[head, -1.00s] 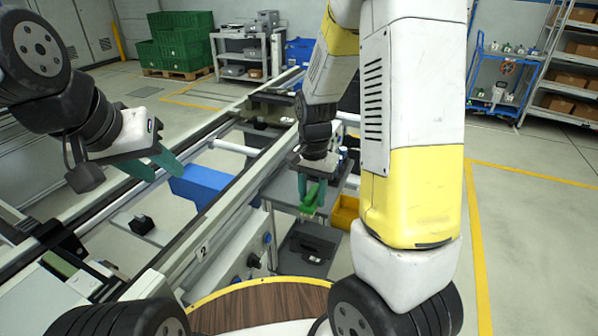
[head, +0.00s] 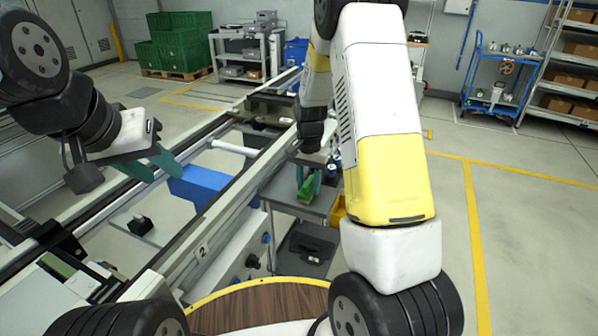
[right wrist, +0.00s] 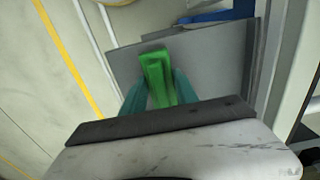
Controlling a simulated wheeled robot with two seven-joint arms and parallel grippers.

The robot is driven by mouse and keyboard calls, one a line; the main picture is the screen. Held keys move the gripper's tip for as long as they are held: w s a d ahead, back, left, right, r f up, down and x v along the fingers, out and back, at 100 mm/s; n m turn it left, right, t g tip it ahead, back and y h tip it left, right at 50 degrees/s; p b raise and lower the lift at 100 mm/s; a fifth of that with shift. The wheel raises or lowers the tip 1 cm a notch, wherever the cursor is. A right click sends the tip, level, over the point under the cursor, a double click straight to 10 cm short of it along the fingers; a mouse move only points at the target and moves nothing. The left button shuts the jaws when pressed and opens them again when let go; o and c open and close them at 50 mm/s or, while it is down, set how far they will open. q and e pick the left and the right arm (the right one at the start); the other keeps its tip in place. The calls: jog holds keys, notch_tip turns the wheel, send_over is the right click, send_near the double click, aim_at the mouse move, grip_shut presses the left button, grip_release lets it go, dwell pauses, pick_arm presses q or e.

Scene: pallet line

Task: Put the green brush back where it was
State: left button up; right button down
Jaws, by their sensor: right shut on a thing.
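The green brush (head: 307,190) is held between the teal fingers of my right gripper (head: 308,180). In the right wrist view the brush (right wrist: 158,75) sticks out past the fingers of my right gripper (right wrist: 160,92), over a grey shelf surface (right wrist: 205,65). I cannot tell whether the brush touches that surface. In the head view it is above the grey cart (head: 285,190) beside the line. My left gripper (head: 160,168) is empty over the conveyor at the left, its teal fingers apart.
A yellow bin (head: 338,210) is partly hidden behind my right arm. A dark grey case (head: 305,250) lies low under the cart. Open floor is at the right.

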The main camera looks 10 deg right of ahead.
aim_at(309, 181)
jog(key=c, duration=0.9)
grip_release()
jog(key=shift+f, duration=0.15)
jog(key=shift+c, duration=0.2)
notch_tip(309, 181, up, 12)
jog(key=s+r+n+t+y, duration=0.2)
jog(key=s+r+n+t, duration=0.1)
jog(key=s+r, duration=0.9)
jog(key=s+a+r+n+t, duration=0.1)
jog(key=s+n, duration=0.1)
jog(key=s, duration=0.4)
jog(key=s+a+r+n+t, duration=0.1)
jog(key=s+n+t, duration=0.1)
jog(key=s, duration=0.4)
jog(key=shift+s+r, duration=0.15)
jog(key=shift+r, duration=0.2)
jog(key=shift+a, duration=0.1)
